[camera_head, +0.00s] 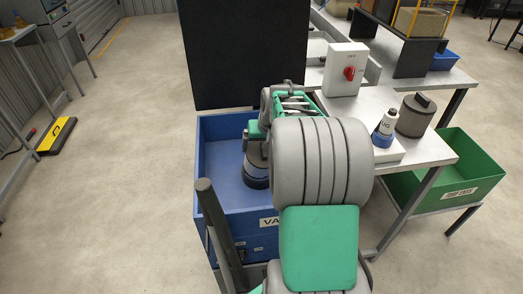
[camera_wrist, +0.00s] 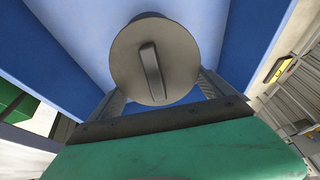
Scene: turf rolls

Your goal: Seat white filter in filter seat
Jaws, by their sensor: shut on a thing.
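My gripper (camera_wrist: 160,92) has its two fingers on either side of a round, grey-brown topped piece (camera_wrist: 181,52) with a raised bar across it. It is shut on this piece, over blue surfaces. The sides of the piece are hidden, so I cannot tell whether it is the white filter. A dark grey cylinder with a handle on top (camera_head: 416,115) stands on the table. I cannot make out the filter seat.
A metal table (camera_head: 432,148) stands right of the blue box. It carries a white switch box with a red knob (camera_head: 345,70) and a small white-and-blue piece (camera_head: 384,130). A green bin (camera_head: 480,163) stands beyond. A black panel (camera_head: 245,50) rises behind the box.

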